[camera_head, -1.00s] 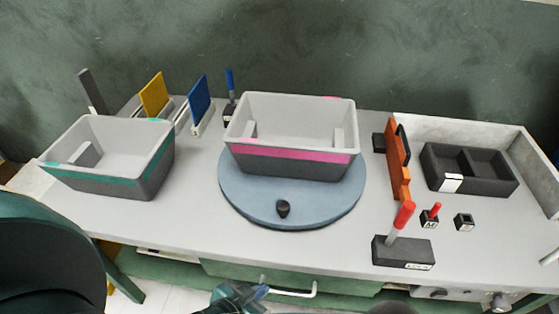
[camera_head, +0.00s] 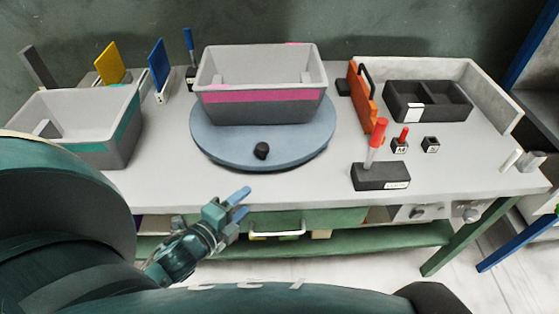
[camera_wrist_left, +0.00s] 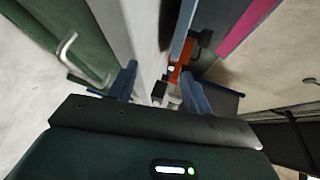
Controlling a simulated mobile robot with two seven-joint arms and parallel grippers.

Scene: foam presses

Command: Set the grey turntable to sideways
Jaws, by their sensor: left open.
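The turntable (camera_head: 215,140) is a round blue-grey disc on the table, with a black knob (camera_head: 262,151) on its near side. A grey bin with a pink stripe (camera_head: 262,97) sits on it, its long side facing me. My left gripper (camera_head: 241,203) is open and empty, in front of the table's near edge, below and slightly left of the knob and apart from it. In the left wrist view its two blue fingers (camera_wrist_left: 160,85) stand apart with nothing between them. My right gripper is not in view.
A teal-striped bin (camera_head: 80,150) stands at the left, partly hidden by my arm. A base with a red-tipped lever (camera_head: 381,177), an orange panel (camera_head: 362,95) and a black tray (camera_head: 427,101) are at the right. A drawer handle (camera_head: 277,235) sits below the table edge.

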